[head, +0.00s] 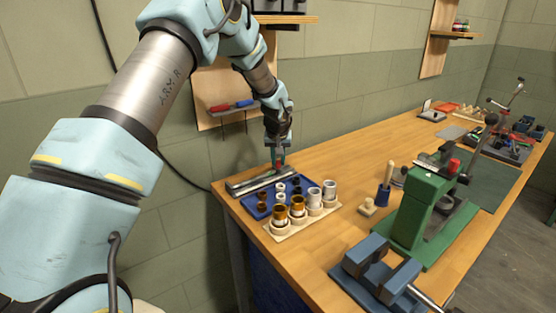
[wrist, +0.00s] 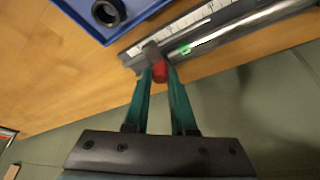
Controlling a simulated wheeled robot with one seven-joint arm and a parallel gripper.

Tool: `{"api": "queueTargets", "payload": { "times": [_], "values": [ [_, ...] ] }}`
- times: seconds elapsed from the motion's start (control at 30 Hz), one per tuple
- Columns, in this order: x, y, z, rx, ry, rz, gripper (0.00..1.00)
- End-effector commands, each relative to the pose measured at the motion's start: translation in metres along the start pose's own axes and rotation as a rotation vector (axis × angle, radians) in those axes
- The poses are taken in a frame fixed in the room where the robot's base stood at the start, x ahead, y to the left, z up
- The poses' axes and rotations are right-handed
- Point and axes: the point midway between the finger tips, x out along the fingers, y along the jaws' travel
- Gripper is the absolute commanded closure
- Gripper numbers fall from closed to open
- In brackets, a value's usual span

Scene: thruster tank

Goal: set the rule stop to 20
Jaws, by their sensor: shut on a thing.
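The rule (head: 250,184) is a grey metal bar lying at the far left end of the bench; its white scale strip and rail (wrist: 240,30) show in the wrist view. A small green mark (wrist: 184,48) shows on the rail. The rule stop (wrist: 150,54) is a grey block near the left end of the rule in the wrist view, with a red knob (wrist: 160,71). My gripper (wrist: 160,76) is shut on the red knob, one finger on each side. In the head view my gripper (head: 278,163) points down over the rule. The scale numbers are too small to read.
A blue tray (head: 250,208) with dark and white rings lies right beside the rule. A wooden block (head: 272,231) with several cups stands in front. A green press (head: 415,215) and a blue vise (head: 360,258) stand to the right. A wall shelf (head: 235,106) hangs behind my arm.

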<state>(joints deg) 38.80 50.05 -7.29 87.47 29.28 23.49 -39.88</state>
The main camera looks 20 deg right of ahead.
Motion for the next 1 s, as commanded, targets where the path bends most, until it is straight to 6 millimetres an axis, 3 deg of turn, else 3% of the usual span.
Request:
{"api": "queueTargets", "payload": {
  "times": [0.2,0.53,0.57,0.6,0.8,1.0],
  "values": [
    [0.007,0.021,-0.015,0.001,0.005,0.002,1.00],
    [0.006,0.023,-0.017,0.000,0.002,0.001,1.00],
    [0.006,0.023,-0.017,0.000,0.002,0.001,0.73],
    [0.006,0.023,-0.017,0.000,0.002,0.001,0.68],
    [0.006,0.022,-0.017,0.000,0.001,0.001,0.46],
    [0.006,0.023,-0.017,0.000,0.001,0.001,0.46]
  ]
}}
